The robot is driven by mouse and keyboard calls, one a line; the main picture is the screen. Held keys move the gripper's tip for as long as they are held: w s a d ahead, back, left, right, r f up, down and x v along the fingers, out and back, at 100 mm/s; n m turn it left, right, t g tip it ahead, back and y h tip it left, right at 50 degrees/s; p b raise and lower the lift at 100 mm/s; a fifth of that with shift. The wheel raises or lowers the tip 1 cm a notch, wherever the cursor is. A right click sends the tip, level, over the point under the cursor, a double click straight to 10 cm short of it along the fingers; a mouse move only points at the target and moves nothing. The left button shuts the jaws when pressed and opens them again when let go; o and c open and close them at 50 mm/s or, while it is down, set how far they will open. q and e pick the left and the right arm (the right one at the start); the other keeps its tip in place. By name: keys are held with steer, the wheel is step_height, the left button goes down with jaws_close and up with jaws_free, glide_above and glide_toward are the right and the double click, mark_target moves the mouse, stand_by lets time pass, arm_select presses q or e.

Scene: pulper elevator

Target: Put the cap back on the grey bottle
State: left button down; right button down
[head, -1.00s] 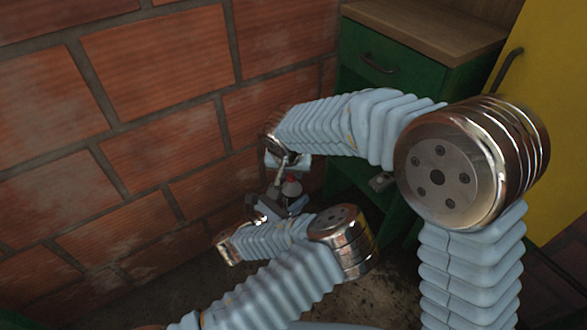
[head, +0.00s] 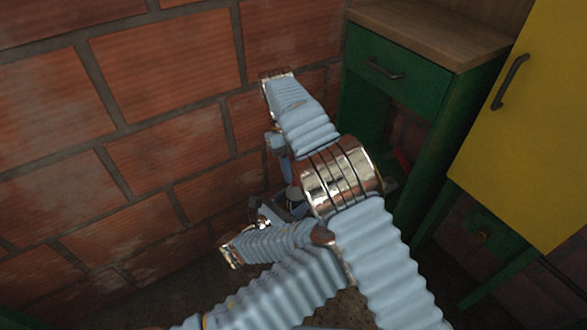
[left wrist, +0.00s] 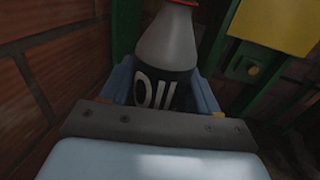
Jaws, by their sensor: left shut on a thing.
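A grey bottle (left wrist: 172,40) with a dark label (left wrist: 160,90) reading "OIL" stands between the fingers of my left gripper (left wrist: 165,88) in the left wrist view. The left gripper is shut on it around the label. Red shows at the bottle's neck (left wrist: 187,2), but the top is cut off, so I cannot tell whether this is the cap. In the head view the left gripper (head: 275,209) is low near the wall. My right gripper (head: 277,145) is above it, mostly hidden behind my right arm; its fingers and anything in them are not clear.
A brick wall (head: 170,70) rises close behind and left of both grippers. A green cabinet (head: 400,85) with a wooden top (head: 430,30) stands to the right, with a yellow door (head: 525,130) beside it. The dark floor lies below.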

steer(key=c, duration=0.9)
jaws_free()
steer(key=shift+r, duration=0.1)
steer(key=shift+r, duration=2.2)
steer(key=shift+c, duration=0.3)
